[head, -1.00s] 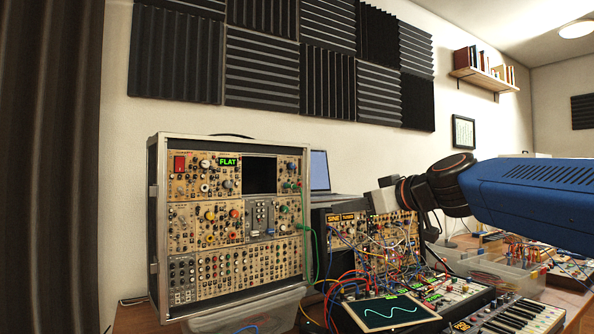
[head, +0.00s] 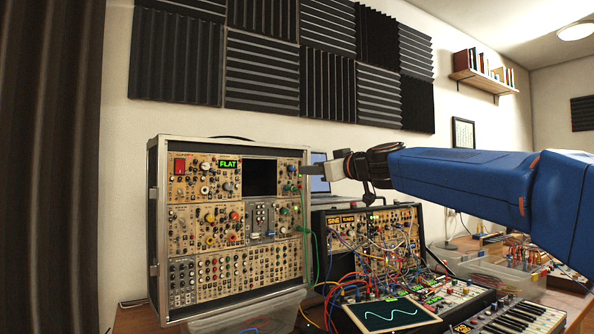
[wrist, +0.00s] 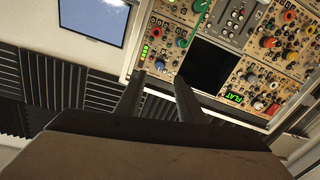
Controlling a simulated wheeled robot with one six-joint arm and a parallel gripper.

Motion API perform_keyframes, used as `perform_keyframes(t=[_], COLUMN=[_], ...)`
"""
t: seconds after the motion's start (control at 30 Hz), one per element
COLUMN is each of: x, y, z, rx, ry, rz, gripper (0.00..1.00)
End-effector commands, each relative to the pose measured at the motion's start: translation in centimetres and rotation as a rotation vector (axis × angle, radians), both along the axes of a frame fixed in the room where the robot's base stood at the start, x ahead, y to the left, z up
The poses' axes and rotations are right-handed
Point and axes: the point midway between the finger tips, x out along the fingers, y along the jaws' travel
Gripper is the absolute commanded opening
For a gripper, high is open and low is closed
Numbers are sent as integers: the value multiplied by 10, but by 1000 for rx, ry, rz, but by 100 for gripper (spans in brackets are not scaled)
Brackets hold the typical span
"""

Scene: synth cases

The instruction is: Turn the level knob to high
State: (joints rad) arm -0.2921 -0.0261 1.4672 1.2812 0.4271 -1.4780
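The synth case (head: 152,215) stands upright with its panel of knobs facing out. A dark screen (head: 259,176) sits in its top row, with a green "FLAT" display (head: 228,163) to the left. A blue-grey knob (wrist: 160,64) and a green knob (wrist: 181,42) lie beside the screen in the wrist view, near a green light bar (wrist: 144,50). I cannot read any labels, so I cannot tell which knob is the level knob. My gripper (head: 309,172) is at the case's upper right edge. In the wrist view its fingers (wrist: 158,75) are apart and empty, pointing toward the blue-grey knob.
A green cable (head: 304,225) hangs along the case's right side. A laptop (head: 319,180) stands behind my gripper. A second, patched synth (head: 335,240) with many cables, a small scope screen (head: 390,313) and a keyboard (head: 520,318) fill the lower right.

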Motion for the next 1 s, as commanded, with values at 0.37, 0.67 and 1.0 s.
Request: perform_keyframes(t=[0.37, 0.67, 1.0], x=[46, 64, 65], y=[39, 54, 55], z=[-1, 0, 0], rx=[-1, 1, 1], ry=[1, 1, 1], rz=[2, 1, 0], gripper=[35, 35, 33])
